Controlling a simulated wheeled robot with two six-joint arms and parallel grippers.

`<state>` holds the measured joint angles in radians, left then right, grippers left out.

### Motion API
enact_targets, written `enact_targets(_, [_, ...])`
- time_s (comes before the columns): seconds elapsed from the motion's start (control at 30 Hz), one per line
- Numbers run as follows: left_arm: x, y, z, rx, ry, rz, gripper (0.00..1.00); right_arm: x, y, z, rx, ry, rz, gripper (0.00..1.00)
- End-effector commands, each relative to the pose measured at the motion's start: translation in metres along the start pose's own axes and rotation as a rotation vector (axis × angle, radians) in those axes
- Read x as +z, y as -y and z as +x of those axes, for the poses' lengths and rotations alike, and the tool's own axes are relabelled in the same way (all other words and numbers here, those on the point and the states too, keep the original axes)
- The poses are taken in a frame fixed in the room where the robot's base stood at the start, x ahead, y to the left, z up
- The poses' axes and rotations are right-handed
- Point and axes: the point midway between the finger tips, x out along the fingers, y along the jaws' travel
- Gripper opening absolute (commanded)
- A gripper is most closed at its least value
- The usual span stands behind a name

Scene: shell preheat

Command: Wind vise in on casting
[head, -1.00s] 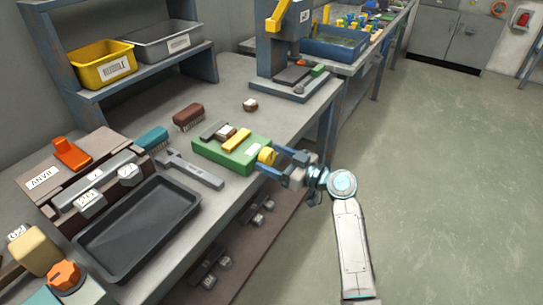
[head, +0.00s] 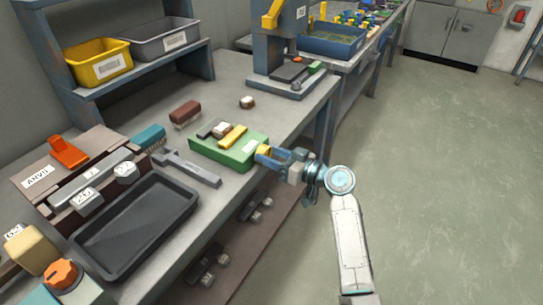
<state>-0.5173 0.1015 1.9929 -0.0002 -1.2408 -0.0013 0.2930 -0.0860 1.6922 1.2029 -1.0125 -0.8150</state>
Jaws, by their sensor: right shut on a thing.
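A green vise (head: 215,150) sits on the workbench near its right edge. A dark jaw block (head: 207,128) and a yellow jaw bar (head: 233,136) stand on top of it. A small brown and white piece, probably the casting (head: 222,130), lies between them; whether both jaws touch it I cannot tell. A yellow knob (head: 263,151) is at the vise's right end. My right gripper (head: 265,155) is shut on this knob, and its fingers partly hide it. My left gripper is out of view.
A black tray (head: 135,226) and a grey bar-like tool (head: 190,168) lie left of the vise. Brown (head: 185,113) and teal (head: 149,137) brushes lie behind. A press (head: 282,55) stands at the back. Open floor lies right of the bench.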

Motion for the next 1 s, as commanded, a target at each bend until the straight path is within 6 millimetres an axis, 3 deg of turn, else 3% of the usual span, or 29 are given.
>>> enact_targets(0.5, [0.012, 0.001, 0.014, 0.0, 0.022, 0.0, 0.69, 0.0, -0.002, 0.0, 0.0, 0.0, 0.325, 0.26])
enact_targets(1.0, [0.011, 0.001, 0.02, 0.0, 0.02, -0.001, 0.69, 0.0, -0.003, 0.0, 0.001, 0.0, 0.388, 0.26])
